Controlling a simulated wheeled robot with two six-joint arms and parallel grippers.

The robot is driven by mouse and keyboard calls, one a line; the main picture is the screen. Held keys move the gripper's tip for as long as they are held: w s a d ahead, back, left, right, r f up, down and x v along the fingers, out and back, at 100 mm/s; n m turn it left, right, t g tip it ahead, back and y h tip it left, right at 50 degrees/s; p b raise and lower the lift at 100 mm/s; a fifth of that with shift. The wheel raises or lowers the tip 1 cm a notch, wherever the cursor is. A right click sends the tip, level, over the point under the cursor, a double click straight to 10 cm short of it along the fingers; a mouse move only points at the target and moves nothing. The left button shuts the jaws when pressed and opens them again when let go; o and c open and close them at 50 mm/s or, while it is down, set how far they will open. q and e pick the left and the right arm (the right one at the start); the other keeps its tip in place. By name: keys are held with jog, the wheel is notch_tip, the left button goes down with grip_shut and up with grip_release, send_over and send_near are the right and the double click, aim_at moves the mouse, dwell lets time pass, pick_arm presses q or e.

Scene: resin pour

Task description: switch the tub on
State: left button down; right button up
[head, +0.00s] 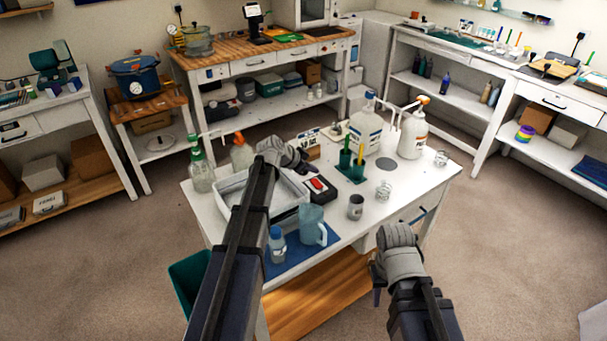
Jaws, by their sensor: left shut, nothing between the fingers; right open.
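A whitish rectangular tub (233,187) stands on the left part of the white worktable, partly hidden behind my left arm. A black box with a red patch on top (319,187) lies just right of the tub; I cannot tell if it belongs to the tub. No lit indicator on the tub can be made out. My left gripper (304,166) reaches over the tub's back right side, shut and empty, close above and behind the black box. I cannot tell whether it touches anything. My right gripper (377,280) is open and low, in front of the table's right front edge.
A blue-grey jug (312,226) and small bottle (277,245) stand on a blue mat in front. A grey cup (355,207), green holders (352,171), white pump bottles (366,130) and spray bottles (200,172) crowd the tabletop. The table's right front part is fairly clear.

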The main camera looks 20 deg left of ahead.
aim_at(314, 180)
pick_arm(q)
jog(key=f+b, duration=0.2)
jog(key=f, duration=0.2)
jog(key=shift+w+a+b, duration=0.1)
jog(key=shift+a+b, duration=0.15)
jog(key=shift+b, duration=0.15)
jog(key=shift+r, duration=0.1)
jog(key=shift+w+a+f+g+h+b, duration=0.25)
jog(key=shift+f+g+h+b, duration=0.1)
jog(key=shift+f, duration=0.1)
jog(key=shift+s+r, duration=0.15)
jog(key=shift+s, duration=0.1)
jog(key=shift+d, duration=0.1)
